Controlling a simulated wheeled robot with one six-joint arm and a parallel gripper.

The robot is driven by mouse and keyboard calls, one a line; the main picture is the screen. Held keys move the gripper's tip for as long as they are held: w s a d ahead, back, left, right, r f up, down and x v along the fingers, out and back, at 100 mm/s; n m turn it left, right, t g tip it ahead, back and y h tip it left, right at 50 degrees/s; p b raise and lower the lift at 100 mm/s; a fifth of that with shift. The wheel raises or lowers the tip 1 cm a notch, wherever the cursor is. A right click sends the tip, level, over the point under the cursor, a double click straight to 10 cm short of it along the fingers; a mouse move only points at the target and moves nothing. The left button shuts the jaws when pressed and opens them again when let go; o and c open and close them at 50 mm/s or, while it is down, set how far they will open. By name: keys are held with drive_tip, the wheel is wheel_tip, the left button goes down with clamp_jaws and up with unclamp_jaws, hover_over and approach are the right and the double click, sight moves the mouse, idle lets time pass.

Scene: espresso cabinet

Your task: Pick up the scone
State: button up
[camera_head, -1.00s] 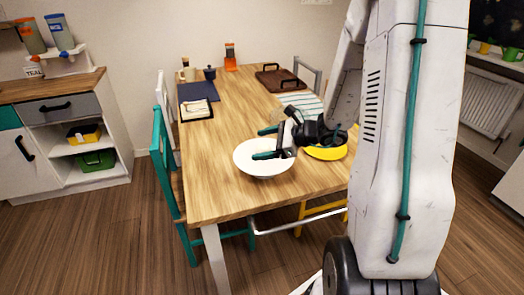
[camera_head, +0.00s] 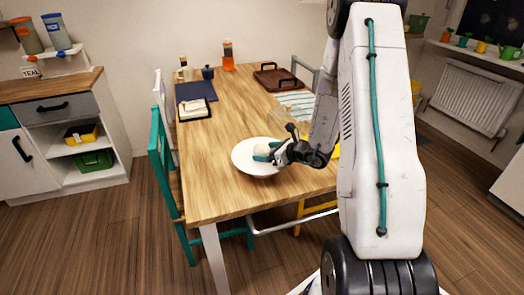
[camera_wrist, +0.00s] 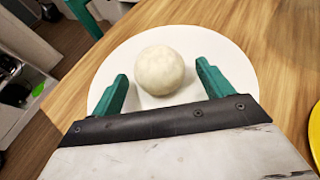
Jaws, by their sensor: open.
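A pale, round, doughy ball, which looks like the scone (camera_wrist: 159,70), sits on a white plate (camera_wrist: 112,67) in the wrist view. My gripper (camera_wrist: 163,84) is open, with its two green fingers over the plate on either side of the scone's near part. A gap shows between each finger and the scone. In the head view my gripper (camera_head: 264,152) is low at the plate (camera_head: 246,166) near the table's front edge. The scone (camera_head: 261,149) is partly hidden there by the gripper.
The wooden table (camera_head: 215,187) is clear left of the plate. A yellow dish (camera_wrist: 316,133) lies to the right. A dark notebook (camera_head: 195,91), a brown tray (camera_head: 275,79) and bottles stand farther back. A teal chair (camera_head: 165,175) is at the left edge.

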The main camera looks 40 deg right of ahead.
drive_tip(key=c, duration=1.1)
